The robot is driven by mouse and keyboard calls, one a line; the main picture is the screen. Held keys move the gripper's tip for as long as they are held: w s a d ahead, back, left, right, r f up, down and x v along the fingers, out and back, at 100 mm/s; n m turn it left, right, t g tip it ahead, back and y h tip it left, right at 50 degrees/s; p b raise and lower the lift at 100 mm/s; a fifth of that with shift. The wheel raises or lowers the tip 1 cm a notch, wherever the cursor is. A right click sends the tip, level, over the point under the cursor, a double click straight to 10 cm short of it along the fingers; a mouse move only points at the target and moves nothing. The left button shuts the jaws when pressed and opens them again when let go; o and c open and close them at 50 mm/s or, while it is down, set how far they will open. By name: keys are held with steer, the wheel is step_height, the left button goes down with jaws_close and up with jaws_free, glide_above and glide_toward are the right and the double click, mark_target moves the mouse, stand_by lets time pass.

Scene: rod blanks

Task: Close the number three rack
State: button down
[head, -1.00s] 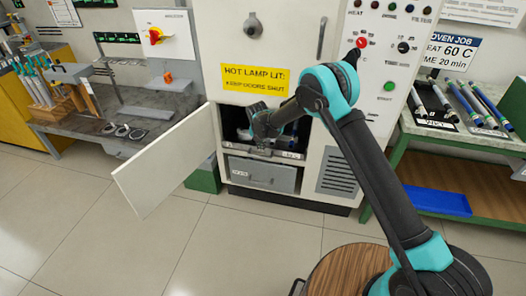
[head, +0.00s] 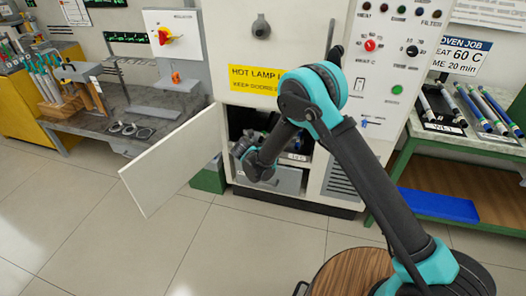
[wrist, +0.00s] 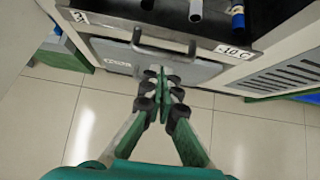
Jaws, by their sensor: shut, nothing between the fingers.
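The number three rack (wrist: 104,24) has a dark front edge with a "3" label at its left and a "-10 C" label at its right. A grey U-shaped handle (wrist: 165,48) is on its front. A white rod (wrist: 195,10) and a blue one (wrist: 237,18) stand on it. In the head view the rack's labelled right end (head: 297,157) shows low in the cabinet opening; my arm covers much of it. I cannot tell how far out it sits. My gripper (wrist: 163,76) is shut and empty, just in front of and below the handle.
The white cabinet door (head: 165,160) stands swung open to the left. A grey drawer front (head: 287,181) is below the rack. A bench (head: 160,108) is at the left, and a green shelf with rods (head: 460,140) at the right.

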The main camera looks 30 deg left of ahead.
steer(key=x, duration=0.4)
steer(key=r+x, duration=0.1)
steer(key=x, duration=0.2)
steer(key=w+x, duration=0.1)
steer(key=x, duration=0.3)
steer(key=shift+w+a, duration=0.25)
steer(key=shift+w, duration=0.1)
steer(key=shift+w+a, duration=0.2)
steer(key=shift+w, duration=0.45)
steer(key=shift+w, duration=0.1)
